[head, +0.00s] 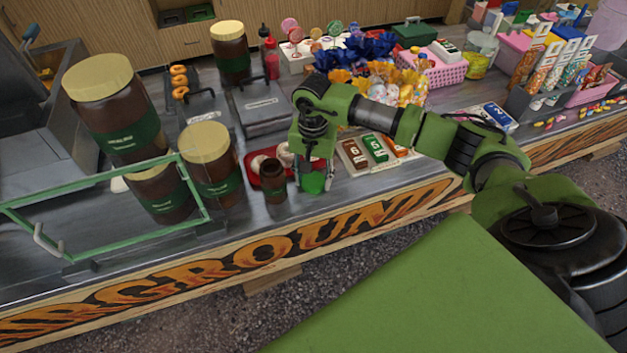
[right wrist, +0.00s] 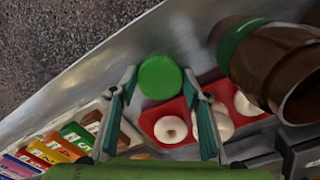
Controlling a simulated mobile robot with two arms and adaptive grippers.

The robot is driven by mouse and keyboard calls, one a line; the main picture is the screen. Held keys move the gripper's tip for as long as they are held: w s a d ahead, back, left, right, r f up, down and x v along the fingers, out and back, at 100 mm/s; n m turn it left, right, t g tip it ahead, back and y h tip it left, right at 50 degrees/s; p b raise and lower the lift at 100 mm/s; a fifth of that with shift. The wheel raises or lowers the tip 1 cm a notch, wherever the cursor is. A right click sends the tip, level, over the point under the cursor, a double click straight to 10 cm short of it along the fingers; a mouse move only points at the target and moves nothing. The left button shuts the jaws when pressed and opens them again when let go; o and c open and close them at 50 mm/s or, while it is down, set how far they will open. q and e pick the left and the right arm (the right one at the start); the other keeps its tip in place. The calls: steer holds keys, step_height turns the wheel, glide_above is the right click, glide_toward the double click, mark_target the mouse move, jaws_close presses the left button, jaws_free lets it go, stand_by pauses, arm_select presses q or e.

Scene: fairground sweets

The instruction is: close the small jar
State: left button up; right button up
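The small jar (head: 272,184) is brown with a green band and stands upright on the counter. Its top is open and bare; the open mouth also shows in the right wrist view, where the jar (right wrist: 262,62) is at the upper right. A round green lid (head: 313,183) is just right of the jar, low at the counter. My right gripper (head: 316,178) points down over the lid. In the right wrist view its two fingers are apart, one on each side of the lid (right wrist: 160,77), with barely any gap visible. My left gripper is out of view.
A red tray (head: 264,181) with doughnuts is behind the jar. Price cards (head: 376,148) are to the right. Large brown jars with cream lids (head: 208,165) and a green-framed glass panel (head: 90,180) are to the left. The counter's front edge is close.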

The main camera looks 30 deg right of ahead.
steer(key=shift+r, duration=0.1)
stand_by(0.3)
steer(key=shift+w+r, duration=0.1)
steer(key=shift+r, duration=0.55)
steer(key=w+d+r+b, duration=0.5)
steer(key=w+d+r, duration=0.1)
steer(key=w+r, duration=0.5)
steer(key=shift+w+d+r, duration=0.25)
steer(key=shift+w, duration=0.4)
